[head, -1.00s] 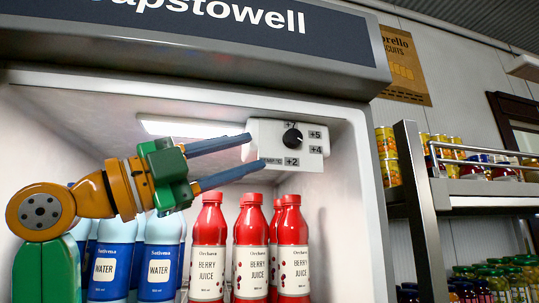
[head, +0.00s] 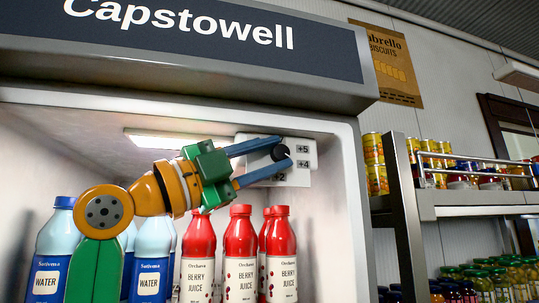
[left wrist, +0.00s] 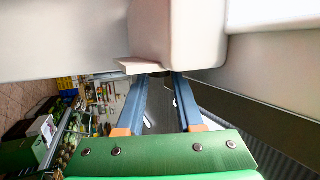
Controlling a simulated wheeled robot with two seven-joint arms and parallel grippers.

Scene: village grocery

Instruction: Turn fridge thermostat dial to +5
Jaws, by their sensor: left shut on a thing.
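The white thermostat panel (head: 302,177) is at the top back of the fridge in the head view. Its +5, +4 and +2 labels show around the black dial (head: 281,153); the +7 label is covered. My left gripper (head: 287,152) reaches in from the left, its two blue fingers shut on the dial from above and below. I cannot make out the dial's pointer mark. In the left wrist view, the fingertips (left wrist: 158,75) meet at the edge of a pale box, and the dial is hidden. My right gripper is out of view.
Red juice bottles (head: 240,255) and blue-labelled water bottles (head: 152,252) stand below my left arm. A lit lamp (head: 165,141) is on the fridge ceiling. The fridge's right wall (head: 347,210) is close to the panel. Shelves of cans (head: 374,165) stand outside, right.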

